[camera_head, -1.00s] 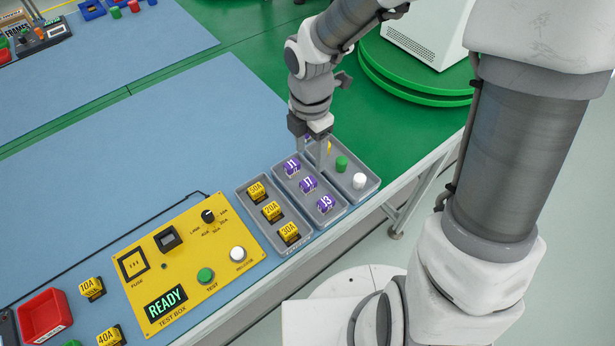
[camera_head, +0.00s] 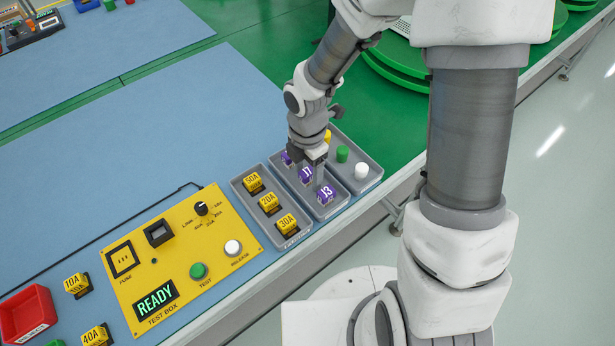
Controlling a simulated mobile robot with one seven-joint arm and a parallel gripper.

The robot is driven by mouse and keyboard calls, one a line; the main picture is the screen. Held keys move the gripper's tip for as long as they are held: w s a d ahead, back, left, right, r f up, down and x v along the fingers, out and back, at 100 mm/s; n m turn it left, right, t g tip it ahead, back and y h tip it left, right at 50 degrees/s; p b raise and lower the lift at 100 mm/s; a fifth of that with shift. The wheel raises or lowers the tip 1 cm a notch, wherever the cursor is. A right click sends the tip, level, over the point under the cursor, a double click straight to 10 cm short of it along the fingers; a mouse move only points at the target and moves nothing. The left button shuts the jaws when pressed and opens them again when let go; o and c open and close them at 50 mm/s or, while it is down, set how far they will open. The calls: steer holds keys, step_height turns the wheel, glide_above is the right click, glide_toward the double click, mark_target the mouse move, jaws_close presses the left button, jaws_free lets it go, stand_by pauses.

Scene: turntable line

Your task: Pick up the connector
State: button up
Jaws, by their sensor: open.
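Purple connectors sit in a row in the middle grey tray (camera_head: 333,209). The connector marked J3 (camera_head: 325,194) is at the near end and clear of my gripper. The connector marked J7 (camera_head: 305,175) is in the middle. A third purple connector (camera_head: 286,158) at the far end is partly hidden by my gripper. My gripper (camera_head: 306,169) is open and points down at J7, with its fingertips low around or just above it. I cannot tell whether they touch it.
A left tray (camera_head: 291,240) holds yellow fuses marked 50A, 20A and 30A. A right tray (camera_head: 374,171) holds yellow, green and white round pieces. The yellow test box (camera_head: 215,248) reads READY. Blue mat (camera_head: 190,120) lies bare behind it.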

jaws_close()
steer(key=shift+r, duration=0.1)
steer(key=shift+r, duration=0.1)
stand_by(0.3)
